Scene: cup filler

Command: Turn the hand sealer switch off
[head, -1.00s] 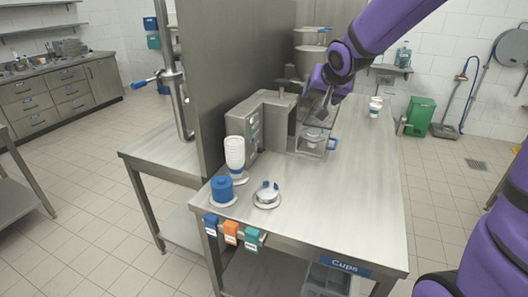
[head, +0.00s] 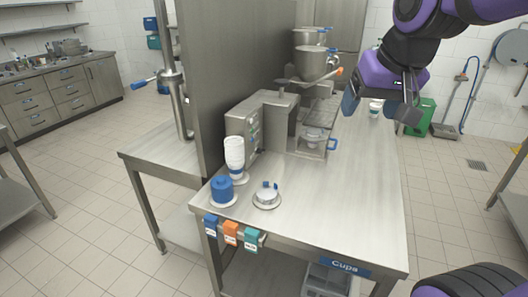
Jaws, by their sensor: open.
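A low round silver device with small blue parts on top (head: 266,195) sits on a pale disc near the table's front left; it may be the hand sealer, but I cannot make out a switch or its position. A grey cup filler machine (head: 262,120) with small controls on its side stands behind it. My gripper (head: 378,106) is open and empty, fingers pointing down, above the right side of the table and apart from the machine and the silver device.
A white cup stack (head: 235,155) and a blue cylinder (head: 222,188) stand left of the silver device. An orange-tipped lever (head: 338,71) sticks out near the metal hoppers (head: 312,62). Cups (head: 375,108) stand at the far end. The right front tabletop (head: 350,215) is clear.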

